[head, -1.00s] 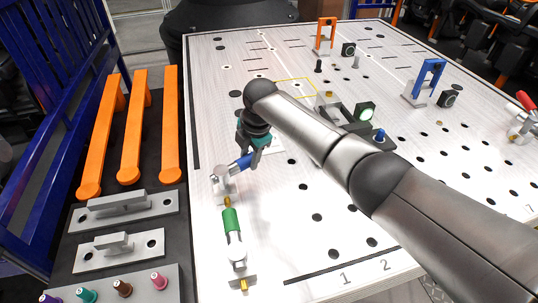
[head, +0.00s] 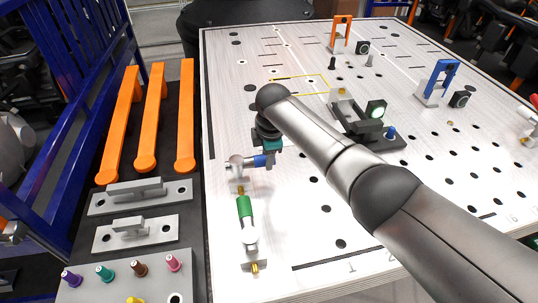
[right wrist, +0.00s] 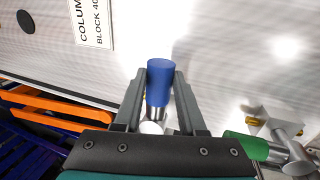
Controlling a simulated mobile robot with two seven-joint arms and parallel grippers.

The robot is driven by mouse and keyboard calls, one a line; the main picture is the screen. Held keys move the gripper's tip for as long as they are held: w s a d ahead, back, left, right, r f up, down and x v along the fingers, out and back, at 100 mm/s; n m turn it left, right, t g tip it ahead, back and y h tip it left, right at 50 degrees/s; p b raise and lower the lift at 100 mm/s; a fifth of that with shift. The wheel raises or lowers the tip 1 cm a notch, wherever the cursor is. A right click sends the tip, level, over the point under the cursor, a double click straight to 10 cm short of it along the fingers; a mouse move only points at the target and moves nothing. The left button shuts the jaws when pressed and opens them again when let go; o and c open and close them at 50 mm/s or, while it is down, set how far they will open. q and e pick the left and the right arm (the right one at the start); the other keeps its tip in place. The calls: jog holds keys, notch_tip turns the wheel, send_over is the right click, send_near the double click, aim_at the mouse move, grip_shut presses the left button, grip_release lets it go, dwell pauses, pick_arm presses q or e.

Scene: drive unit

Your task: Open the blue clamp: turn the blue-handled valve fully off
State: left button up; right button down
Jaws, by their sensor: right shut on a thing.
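The blue-handled valve (head: 237,167) stands near the left edge of the white board, its blue handle (head: 261,161) pointing right and nearly level in the head view. My right gripper (head: 270,157) is shut on this handle. In the right wrist view the two fingers (right wrist: 160,80) lie on either side of the blue handle (right wrist: 160,84); its round end shows between them. The blue clamp (head: 438,79), a blue arch on a pale base, stands at the far right of the board. My left gripper is not in view.
A green-handled valve (head: 245,210) stands just in front of the blue one. A red-handled valve (head: 530,112) is at the right edge. Orange bars (head: 153,115) lie left of the board.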

jog(key=shift+c, duration=2.4)
grip_release()
jog(key=shift+s+r, duration=0.15)
jog(key=shift+r, duration=0.3)
jog(key=v, duration=1.4)
jog(key=shift+r, duration=0.15)
jog(key=shift+s+d, duration=0.1)
